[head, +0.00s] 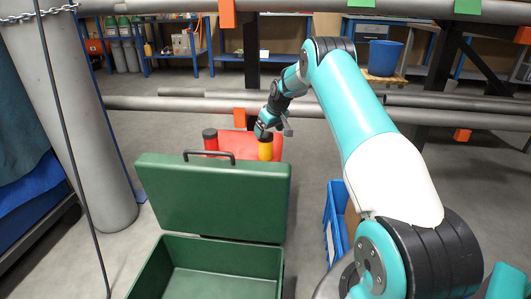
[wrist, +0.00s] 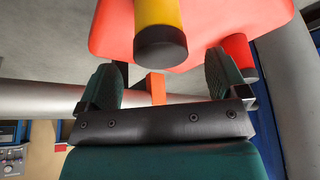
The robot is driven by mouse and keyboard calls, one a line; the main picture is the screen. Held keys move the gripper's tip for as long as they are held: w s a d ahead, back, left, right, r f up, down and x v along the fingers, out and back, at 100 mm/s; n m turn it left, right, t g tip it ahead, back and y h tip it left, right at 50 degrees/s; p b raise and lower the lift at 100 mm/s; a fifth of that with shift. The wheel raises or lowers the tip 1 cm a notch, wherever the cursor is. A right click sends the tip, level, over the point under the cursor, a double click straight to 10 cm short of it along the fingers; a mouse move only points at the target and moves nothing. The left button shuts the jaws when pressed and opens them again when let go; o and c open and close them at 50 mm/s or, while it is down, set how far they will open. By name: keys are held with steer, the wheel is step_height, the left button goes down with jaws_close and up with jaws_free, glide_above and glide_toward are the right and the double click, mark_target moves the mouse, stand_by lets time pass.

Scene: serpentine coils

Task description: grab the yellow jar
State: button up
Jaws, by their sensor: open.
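The yellow jar (head: 265,151) has a black lid and stands at the right on a red-orange surface (head: 238,142). In the wrist view the jar (wrist: 158,14) shows at the top centre with its black lid (wrist: 160,46) nearest me. My gripper (head: 270,124) is at the jar's top in the head view, partly covering the lid. In the wrist view its two dark green fingers (wrist: 160,66) are apart, on either side of the jar's line, with nothing between them touching.
A red jar (head: 210,140) with a black lid stands left of the yellow one. A green case (head: 212,200) with its lid raised stands in front. A blue crate (head: 333,230) is at right. Grey pipes (head: 160,104) run across behind; a thick grey column (head: 80,110) is at left.

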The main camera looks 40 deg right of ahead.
mark_target(267, 135)
steer(key=b+x, duration=0.2)
steer(key=x, duration=0.4)
steer(key=shift+f+b, duration=0.25)
steer(key=shift+b, duration=0.15)
steer(key=shift+c, duration=0.4)
steer(key=shift+r, duration=0.15)
steer(key=c, duration=1.2)
